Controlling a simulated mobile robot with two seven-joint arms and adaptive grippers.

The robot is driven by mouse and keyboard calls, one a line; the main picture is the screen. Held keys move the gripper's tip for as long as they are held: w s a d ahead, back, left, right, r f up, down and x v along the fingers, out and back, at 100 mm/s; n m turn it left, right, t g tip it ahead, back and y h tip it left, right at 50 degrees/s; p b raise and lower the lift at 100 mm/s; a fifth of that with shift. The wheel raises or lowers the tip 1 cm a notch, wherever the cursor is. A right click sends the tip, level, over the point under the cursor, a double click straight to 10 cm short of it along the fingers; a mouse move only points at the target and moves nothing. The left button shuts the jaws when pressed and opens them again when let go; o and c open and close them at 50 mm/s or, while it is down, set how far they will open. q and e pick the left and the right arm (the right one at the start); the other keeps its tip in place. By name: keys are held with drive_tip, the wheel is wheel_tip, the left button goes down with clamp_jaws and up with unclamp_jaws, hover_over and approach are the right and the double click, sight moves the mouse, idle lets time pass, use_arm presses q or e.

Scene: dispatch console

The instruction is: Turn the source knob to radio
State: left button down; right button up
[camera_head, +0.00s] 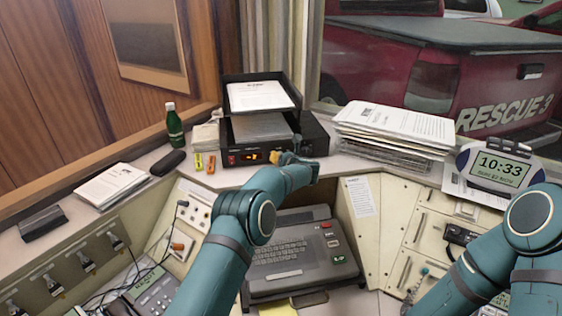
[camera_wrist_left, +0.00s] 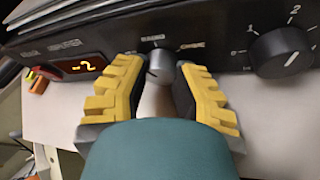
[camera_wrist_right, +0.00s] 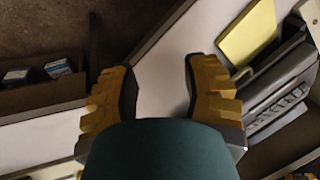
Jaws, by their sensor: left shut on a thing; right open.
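The source knob (camera_wrist_left: 160,65) is a small grey knob on the front of the black radio unit (camera_head: 243,140). Small white labels stand left of, above and right of it, too blurred to read surely. I cannot tell which label its mark points at. My left gripper (camera_wrist_left: 157,85) is shut on this knob, one yellow-padded finger on each side. In the head view the left gripper (camera_head: 284,158) is at the unit's front and hides the knob. My right gripper (camera_wrist_right: 160,92) is open and empty in the right wrist view; its fingers are out of the head view.
A larger black numbered knob (camera_wrist_left: 281,52) is right of the source knob, and a lit red display (camera_wrist_left: 84,66) is left. Paper trays (camera_head: 262,80) stand on the unit. A green bottle (camera_head: 174,125), paper stacks (camera_head: 393,128) and a keyboard console (camera_head: 300,255) surround my arms.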

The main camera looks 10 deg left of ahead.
use_arm(q)
drive_tip(key=shift+f, duration=0.1)
drive_tip(key=c, duration=0.7)
unclamp_jaws()
drive_tip(key=shift+a, duration=0.1)
drive_tip(key=shift+o, duration=0.2)
drive_tip(key=shift+v, duration=0.75)
drive_tip(key=v, duration=1)
drive_tip(key=shift+s, duration=0.2)
